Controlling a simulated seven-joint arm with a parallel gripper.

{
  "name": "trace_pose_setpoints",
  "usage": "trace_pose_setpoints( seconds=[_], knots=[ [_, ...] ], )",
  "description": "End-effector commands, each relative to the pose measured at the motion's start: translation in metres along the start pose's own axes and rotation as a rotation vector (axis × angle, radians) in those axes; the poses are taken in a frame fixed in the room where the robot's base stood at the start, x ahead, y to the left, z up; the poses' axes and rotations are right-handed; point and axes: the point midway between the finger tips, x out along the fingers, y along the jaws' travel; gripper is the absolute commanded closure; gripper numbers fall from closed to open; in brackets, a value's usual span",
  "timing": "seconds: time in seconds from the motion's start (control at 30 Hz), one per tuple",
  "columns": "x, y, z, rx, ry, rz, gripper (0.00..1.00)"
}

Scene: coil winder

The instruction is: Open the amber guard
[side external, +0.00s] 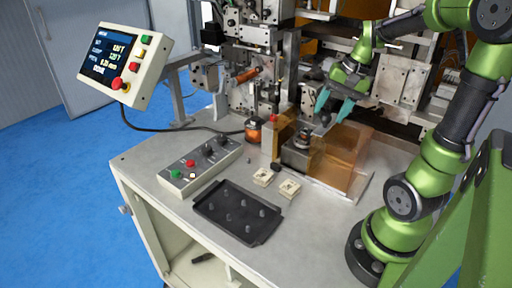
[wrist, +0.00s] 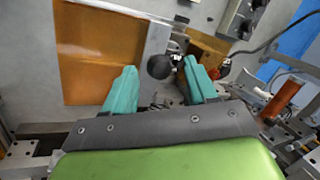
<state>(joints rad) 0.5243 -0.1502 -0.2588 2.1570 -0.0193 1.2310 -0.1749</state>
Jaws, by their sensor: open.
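The amber guard (side external: 347,150) is a see-through orange panel standing at the right of the bench, below my gripper. In the wrist view the guard (wrist: 100,50) fills the upper left, with a pale metal strip along its right edge. A round black knob (wrist: 160,67) shows beside that strip. My gripper (wrist: 160,72) is open, with one teal finger on each side of the knob in this view. Whether the fingers touch it cannot be told. In the side view my gripper (side external: 333,108) points down just above the guard's top.
The winding machine (side external: 250,60) rises behind. A control box (side external: 200,165), a black tray with pegs (side external: 238,212) and two small pale blocks (side external: 289,189) occupy the bench front. A screen panel (side external: 118,62) stands at left. A smaller amber piece (side external: 285,130) stands left of the guard.

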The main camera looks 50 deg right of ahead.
Motion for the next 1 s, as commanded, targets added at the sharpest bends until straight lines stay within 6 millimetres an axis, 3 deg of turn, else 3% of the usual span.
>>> trace_pose_setpoints(
  seconds=[0.4,0.6,0.8,1.0],
  knots=[
    [-0.099,0.0,-0.001,0.0,0.007,-0.002,0.43],
    [-0.137,0.0,-0.001,0.0,0.005,0.0,0.43],
    [-0.154,0.0,0.0,0.001,0.002,-0.001,0.43],
    [-0.157,0.001,0.0,0.001,0.001,0.0,0.43]
  ],
)
